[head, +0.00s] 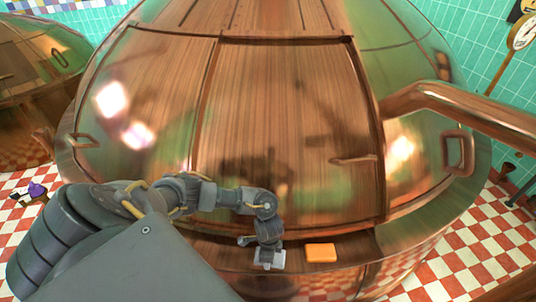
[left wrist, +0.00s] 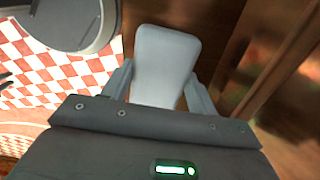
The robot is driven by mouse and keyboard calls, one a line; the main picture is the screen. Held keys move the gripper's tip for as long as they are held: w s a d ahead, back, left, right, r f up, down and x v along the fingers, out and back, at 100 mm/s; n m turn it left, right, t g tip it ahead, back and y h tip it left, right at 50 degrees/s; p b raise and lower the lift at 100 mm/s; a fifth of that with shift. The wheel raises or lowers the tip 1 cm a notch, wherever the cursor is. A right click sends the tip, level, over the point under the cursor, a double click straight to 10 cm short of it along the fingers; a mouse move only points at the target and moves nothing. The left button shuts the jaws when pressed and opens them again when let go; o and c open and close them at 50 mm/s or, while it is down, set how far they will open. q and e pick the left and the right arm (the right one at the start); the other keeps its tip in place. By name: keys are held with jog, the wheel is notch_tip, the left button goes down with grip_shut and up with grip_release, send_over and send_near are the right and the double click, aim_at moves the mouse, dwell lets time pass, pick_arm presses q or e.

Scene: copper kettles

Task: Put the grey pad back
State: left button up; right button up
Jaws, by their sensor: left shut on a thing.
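The grey pad (left wrist: 165,62) is a light grey rounded block between the two fingers of my left gripper (left wrist: 160,88) in the left wrist view. The gripper is shut on it. In the head view my left gripper (head: 268,252) points down at the front rim of the large copper kettle (head: 290,120), with the grey pad (head: 272,262) at its tips. I cannot tell whether the pad touches the rim. My right gripper is not in view.
An orange pad (head: 321,252) lies on the kettle's rim just right of my left gripper. A thick copper pipe (head: 460,103) runs off to the right. A second kettle (head: 35,75) stands at the far left. The floor is red and white checked.

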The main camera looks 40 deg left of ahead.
pick_arm(q)
jog(key=o, duration=0.9)
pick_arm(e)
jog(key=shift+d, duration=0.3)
pick_arm(q)
notch_tip(320, 180, up, 12)
jog(key=p, duration=0.2)
jog(key=shift+p, duration=0.3)
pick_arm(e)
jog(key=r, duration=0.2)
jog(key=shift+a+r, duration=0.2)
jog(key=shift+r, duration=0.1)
pick_arm(q)
jog(key=shift+s, duration=0.1)
